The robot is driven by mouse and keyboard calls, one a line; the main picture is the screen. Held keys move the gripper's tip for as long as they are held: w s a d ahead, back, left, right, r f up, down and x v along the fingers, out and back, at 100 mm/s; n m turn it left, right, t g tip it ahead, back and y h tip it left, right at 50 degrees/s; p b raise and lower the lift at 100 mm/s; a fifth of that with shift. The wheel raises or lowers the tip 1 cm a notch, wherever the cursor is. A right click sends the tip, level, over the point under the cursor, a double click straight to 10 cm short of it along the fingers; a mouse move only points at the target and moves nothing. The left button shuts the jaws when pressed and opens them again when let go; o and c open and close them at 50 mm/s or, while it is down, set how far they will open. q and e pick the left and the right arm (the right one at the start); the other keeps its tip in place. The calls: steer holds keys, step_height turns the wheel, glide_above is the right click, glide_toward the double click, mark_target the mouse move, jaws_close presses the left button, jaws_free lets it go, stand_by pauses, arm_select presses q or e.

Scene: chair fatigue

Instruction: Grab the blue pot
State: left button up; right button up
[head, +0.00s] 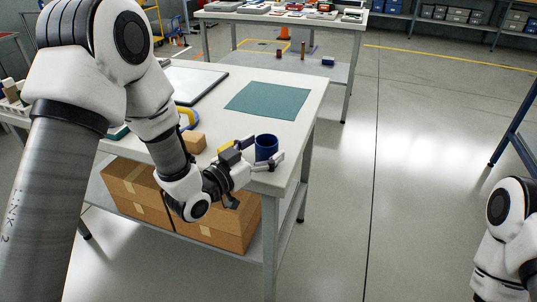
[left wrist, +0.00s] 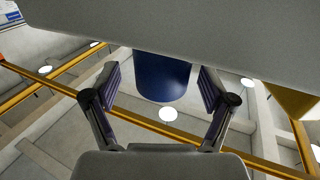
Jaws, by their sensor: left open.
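The blue pot (head: 266,146) stands upright near the front right corner of the white-topped table (head: 300,112). My left gripper (head: 262,152) is open at the pot, with one finger on each side of it. In the left wrist view, which looks upside down, the blue pot (left wrist: 162,78) shows between the two spread fingers of my left gripper (left wrist: 160,80). Gaps show between the pot and both fingers there. My right gripper is out of view; only part of my right arm shows at the lower right.
A wooden block (head: 194,142) and a yellow object (head: 226,147) are left of the pot. A green mat (head: 268,100) lies behind it. Cardboard boxes (head: 235,225) sit on the lower shelf. The floor right of the table is clear.

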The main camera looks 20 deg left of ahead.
arm_select(q)
steer(key=shift+f+x, duration=0.25)
steer(key=shift+x, duration=0.85)
steer(key=shift+s+a+r, duration=0.15)
steer(key=shift+s, duration=0.1)
steer(key=shift+c, duration=0.8)
steer(key=c, duration=1.1)
steer(key=shift+c, duration=0.2)
steer(key=shift+w+r, duration=0.1)
steer(key=shift+r, duration=0.3)
steer(key=r, duration=0.2)
steer(key=shift+s+a+r, duration=0.35)
steer(key=shift+a, duration=0.05)
steer(key=s+a+r+p, duration=0.1)
steer(key=s+a+p, duration=0.1)
steer(key=s+a, duration=0.8)
steer(key=shift+s+a+r+p, duration=0.2)
steer(key=shift+s+a+p, duration=0.05)
steer(key=shift+s+p, duration=0.15)
